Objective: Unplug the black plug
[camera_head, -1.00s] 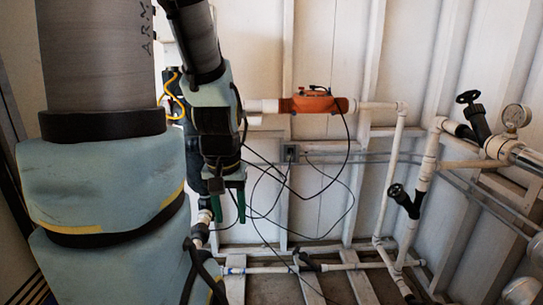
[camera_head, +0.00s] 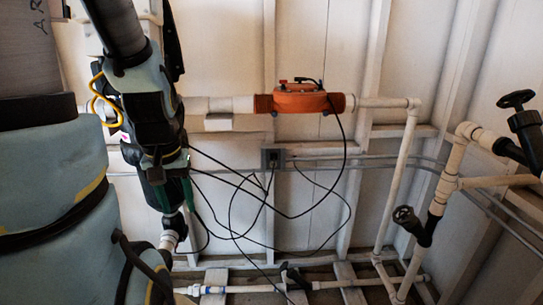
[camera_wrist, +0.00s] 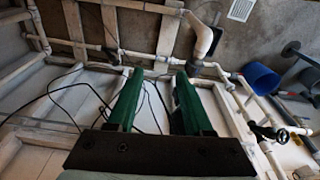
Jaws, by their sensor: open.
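A grey outlet box (camera_head: 265,153) is fixed on the white wall, below the orange unit. A small dark plug (camera_head: 273,160) appears to sit in it, with a thin black cable hanging down; its details are too small to tell. My gripper (camera_head: 178,194) has green fingers that point down, to the left of the outlet and apart from it. In the wrist view my gripper (camera_wrist: 160,77) has its two green fingers spread with nothing between them. I cannot make out the plug in the wrist view.
An orange reactor unit (camera_head: 300,100) sits in a white horizontal pipe above the outlet. Loose black cables (camera_head: 290,216) loop in front of the wall. White pipes with a black valve (camera_head: 412,224) stand at the right. A blue bucket (camera_wrist: 261,79) shows in the wrist view.

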